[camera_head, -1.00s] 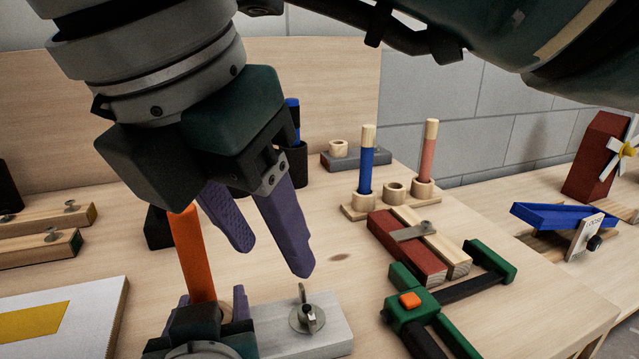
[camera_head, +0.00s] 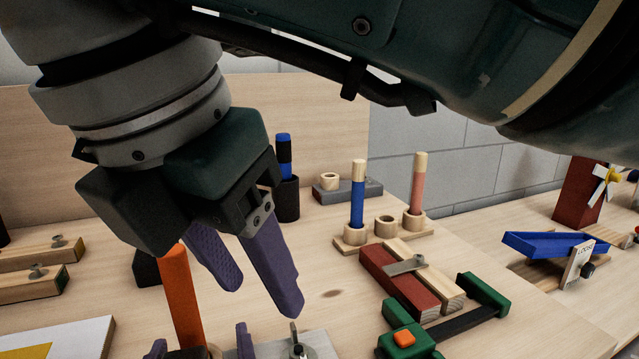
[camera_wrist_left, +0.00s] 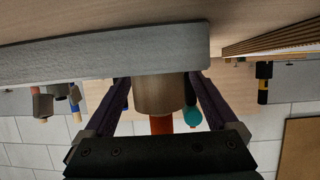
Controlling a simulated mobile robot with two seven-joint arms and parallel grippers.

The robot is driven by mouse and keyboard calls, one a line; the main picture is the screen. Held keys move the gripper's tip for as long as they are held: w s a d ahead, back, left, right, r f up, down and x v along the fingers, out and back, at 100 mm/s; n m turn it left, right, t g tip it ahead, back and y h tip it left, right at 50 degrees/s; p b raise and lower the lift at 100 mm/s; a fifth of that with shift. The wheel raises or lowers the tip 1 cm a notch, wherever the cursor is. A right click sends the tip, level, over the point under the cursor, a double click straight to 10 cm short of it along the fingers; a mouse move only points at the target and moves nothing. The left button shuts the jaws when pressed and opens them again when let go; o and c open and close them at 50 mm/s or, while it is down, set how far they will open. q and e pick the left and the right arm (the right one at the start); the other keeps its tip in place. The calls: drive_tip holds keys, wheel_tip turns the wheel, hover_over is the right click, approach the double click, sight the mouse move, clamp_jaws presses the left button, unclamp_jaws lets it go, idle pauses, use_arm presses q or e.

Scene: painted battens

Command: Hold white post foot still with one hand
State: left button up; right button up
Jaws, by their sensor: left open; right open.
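The white post foot (camera_head: 320,348) is a pale grey-white block with a wing nut, cut by the bottom edge of the head view. In the left wrist view the foot (camera_wrist_left: 110,58) spans the top, with a wooden collar (camera_wrist_left: 160,92) on it. My left gripper (camera_head: 200,343) is open; its fingers (camera_wrist_left: 160,105) stand either side of the collar, apparently with gaps. An orange post (camera_head: 180,295) rises behind this gripper, in line with the collar; its seating is hidden. My right gripper (camera_head: 264,298) is open and empty, above and behind the foot.
A red and wood batten pair (camera_head: 400,283) and a green clamp (camera_head: 405,340) lie to the right. Blue (camera_head: 357,195) and pink (camera_head: 418,185) posts stand behind them. A black holder (camera_head: 286,200) stands at the back. Battens with wing nuts (camera_head: 35,285) lie at left.

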use_arm(q)
drive_tip(key=v, duration=1.2)
